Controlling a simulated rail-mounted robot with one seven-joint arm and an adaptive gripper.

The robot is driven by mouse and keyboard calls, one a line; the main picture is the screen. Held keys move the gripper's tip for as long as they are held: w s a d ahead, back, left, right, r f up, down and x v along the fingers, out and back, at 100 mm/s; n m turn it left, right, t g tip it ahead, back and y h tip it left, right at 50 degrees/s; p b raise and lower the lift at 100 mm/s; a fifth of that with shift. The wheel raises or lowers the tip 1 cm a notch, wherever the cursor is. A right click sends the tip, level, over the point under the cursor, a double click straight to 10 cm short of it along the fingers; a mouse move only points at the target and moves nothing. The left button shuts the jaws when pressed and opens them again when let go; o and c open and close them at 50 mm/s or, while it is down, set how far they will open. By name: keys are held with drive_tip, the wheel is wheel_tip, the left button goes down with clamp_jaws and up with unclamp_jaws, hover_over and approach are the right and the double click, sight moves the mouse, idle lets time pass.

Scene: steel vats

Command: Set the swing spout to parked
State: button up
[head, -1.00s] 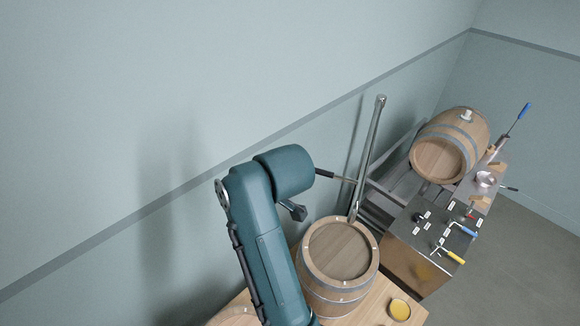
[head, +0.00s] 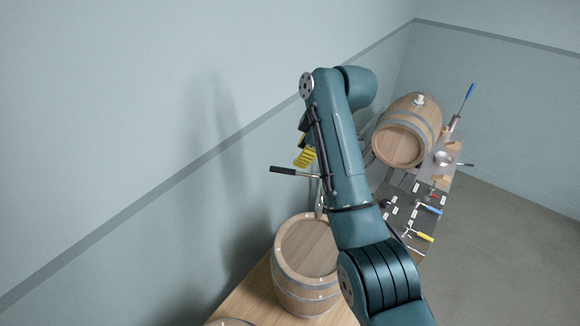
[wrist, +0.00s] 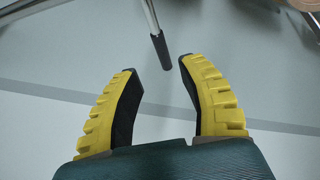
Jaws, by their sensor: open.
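The swing spout's steel tube is mostly hidden behind my arm in the head view; only a short lower piece (head: 319,200) shows by the upright barrel. A thin rod with a black grip (head: 283,170) sticks out to the left from there. In the wrist view the black grip (wrist: 161,50) hangs on its steel rod just beyond the fingertips, in line with the gap. My gripper (wrist: 158,68) is open and empty, with yellow-backed fingers and dark pads. In the head view my gripper (head: 304,156) is partly hidden, close to the black grip.
An upright barrel (head: 305,250) stands on a wooden top (head: 245,297) below my arm. A lying barrel (head: 407,130) is farther back. A dark panel (head: 408,205) with blue and yellow handles lies to the right. The wall is behind the gripper; open floor is at right.

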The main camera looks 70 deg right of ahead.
sight(290, 171)
drive_tip(key=p+x, duration=0.1)
drive_tip(key=x, duration=0.8)
drive_tip(key=shift+p, duration=0.3)
drive_tip(key=shift+o, duration=0.2)
clamp_jaws()
drive_tip(key=shift+f, duration=0.1)
